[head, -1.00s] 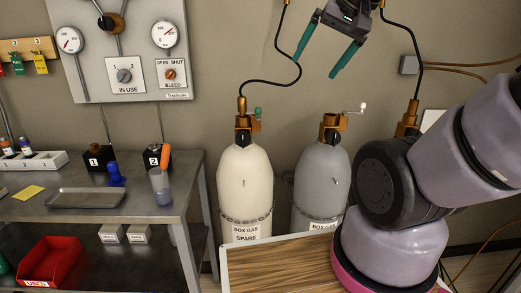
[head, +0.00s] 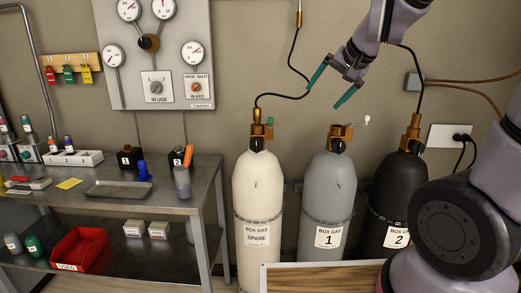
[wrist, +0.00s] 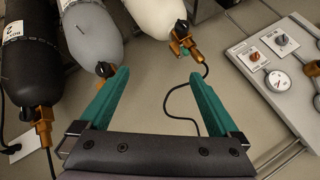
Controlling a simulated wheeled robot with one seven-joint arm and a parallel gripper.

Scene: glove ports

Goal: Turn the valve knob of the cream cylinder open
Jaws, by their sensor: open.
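The cream cylinder (head: 255,190), labelled BOX GAS SPARE, stands upright by the wall. Its brass valve (head: 257,131) has a dark knob (head: 257,145) low on it and a small green part (head: 270,121) at its upper right. A black hose runs from the valve. In the wrist view the cream cylinder (wrist: 158,12) is at the top, with the dark knob (wrist: 181,27) and brass valve (wrist: 183,46). My gripper (head: 322,97) is open and empty, its teal fingers apart, above and right of the cream cylinder's valve. It also shows in the wrist view (wrist: 158,75).
A black cylinder (head: 393,195) is further right. A steel bench (head: 190,207) stands left, below a gauge panel (head: 178,95). A wooden-topped surface (head: 320,280) is in front.

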